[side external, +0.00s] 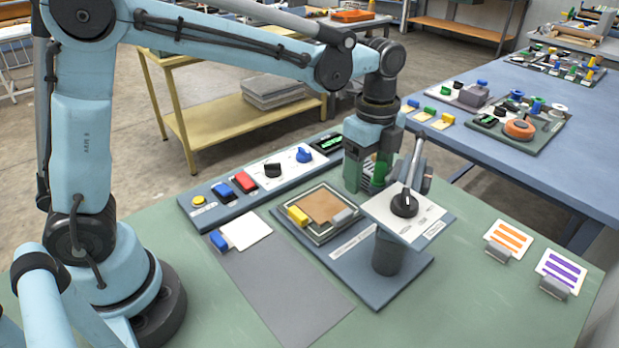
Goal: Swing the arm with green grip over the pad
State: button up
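The pad, a brown square (324,206), lies in a dark-framed tray with a yellow block on its left and a grey block on its right. The press has a dark round post (388,257) on a blue-grey base, right of the pad. Something bright green, apparently the green grip (378,168), shows at my gripper (374,172), behind the plate. My gripper points down, behind and right of the pad. Its fingertips are partly hidden, so I cannot tell whether they are shut on the grip.
A control strip with a red button (246,182), a blue button (223,192) and knobs runs behind the pad. A grey mat (285,290) lies in front, with a white sheet (246,230) at its back. Two striped cards (510,240) stand at right. The green table is otherwise clear.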

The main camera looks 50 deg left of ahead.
jog(key=shift+s+a, duration=0.15)
jog(key=shift+s, duration=0.45)
